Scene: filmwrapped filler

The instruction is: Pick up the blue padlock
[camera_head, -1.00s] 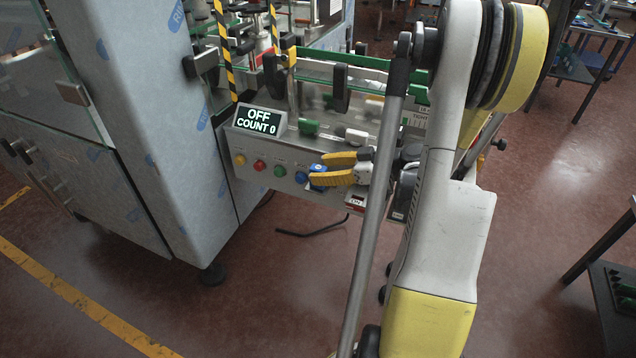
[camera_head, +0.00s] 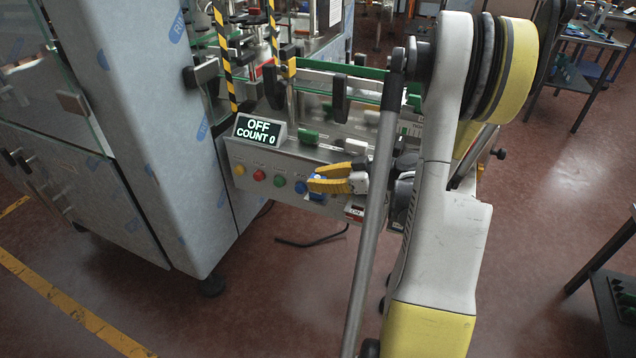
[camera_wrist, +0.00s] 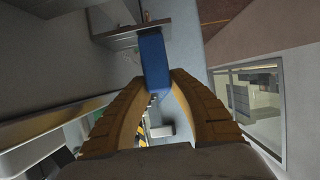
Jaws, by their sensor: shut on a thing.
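The blue padlock (camera_head: 318,197) is at the yellow fingertips of my gripper (camera_head: 315,182), in front of the machine's control panel. Only small blue parts of it show around the fingers in the head view. In the wrist view the padlock (camera_wrist: 154,60) is a blue block just beyond and between the curved fingertips (camera_wrist: 161,84). My gripper is shut on it. The fingers hide part of the padlock, and I cannot tell whether it still touches the panel.
The panel (camera_head: 268,192) carries yellow, red, green and blue buttons; the blue button (camera_head: 301,187) is close left of my fingers. A display (camera_head: 259,130) reads OFF, COUNT 0. A green-edged rail (camera_head: 340,70) and dark brackets stand above. The floor in front is open.

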